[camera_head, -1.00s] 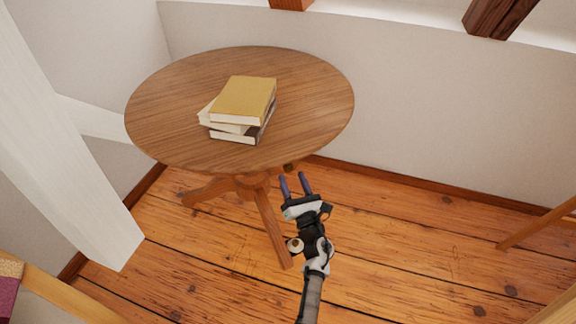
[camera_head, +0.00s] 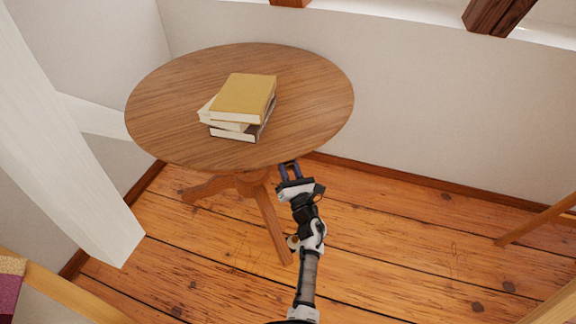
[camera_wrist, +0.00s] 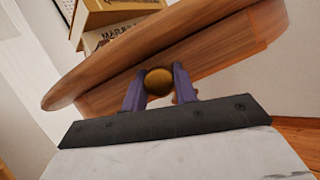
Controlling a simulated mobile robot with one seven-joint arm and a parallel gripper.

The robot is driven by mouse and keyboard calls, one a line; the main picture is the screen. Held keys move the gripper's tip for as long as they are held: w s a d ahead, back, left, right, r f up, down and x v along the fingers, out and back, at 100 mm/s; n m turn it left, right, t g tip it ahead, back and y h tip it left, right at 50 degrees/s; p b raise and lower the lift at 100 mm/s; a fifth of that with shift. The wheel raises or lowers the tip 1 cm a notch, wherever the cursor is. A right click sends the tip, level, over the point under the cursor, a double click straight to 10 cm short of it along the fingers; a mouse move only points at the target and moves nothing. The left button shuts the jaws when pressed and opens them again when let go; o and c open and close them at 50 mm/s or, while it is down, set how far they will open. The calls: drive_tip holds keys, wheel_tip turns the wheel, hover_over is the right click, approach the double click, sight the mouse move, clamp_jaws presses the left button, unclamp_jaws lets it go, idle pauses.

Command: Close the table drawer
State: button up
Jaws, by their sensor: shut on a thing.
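A round wooden table (camera_head: 170,110) stands against the wall on a pedestal with splayed legs. The drawer front (camera_wrist: 215,79) shows under the tabletop edge in the wrist view, with a round brass-coloured knob (camera_wrist: 159,81) on it. My gripper (camera_head: 289,168) is at the table's near right edge, just below the top. In the wrist view its two purple fingers (camera_wrist: 159,88) are on either side of the knob and shut on it. From the head view the tabletop hides the drawer, so how far it stands out is hard to tell.
Several stacked books (camera_head: 246,98) lie on the tabletop. A white post (camera_head: 70,150) stands at the left. The wooden floor (camera_head: 400,240) to the right of the table is clear. Wooden furniture parts show at the lower corners.

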clamp_jaws()
drive_tip(key=shift+w+a+f+b, duration=0.15)
drive_tip(key=shift+w+b, duration=0.05)
drive_tip(key=shift+b, duration=0.15)
drive_tip(key=w+b, duration=0.1)
drive_tip(key=w+a+b, duration=0.1)
drive_tip(key=shift+w+a+f+b, duration=0.1)
drive_tip(key=shift+w+a+b, duration=0.05)
drive_tip(key=shift+w+b, duration=0.15)
drive_tip(key=shift+w+a, duration=0.1)
drive_tip(key=shift+w, duration=0.1)
drive_tip(key=shift+r, duration=0.35)
drive_tip(key=o, duration=1)
unclamp_jaws()
drive_tip(key=shift+w+f, duration=0.1)
drive_tip(key=b+v, duration=0.2)
drive_tip(key=v, duration=1.2)
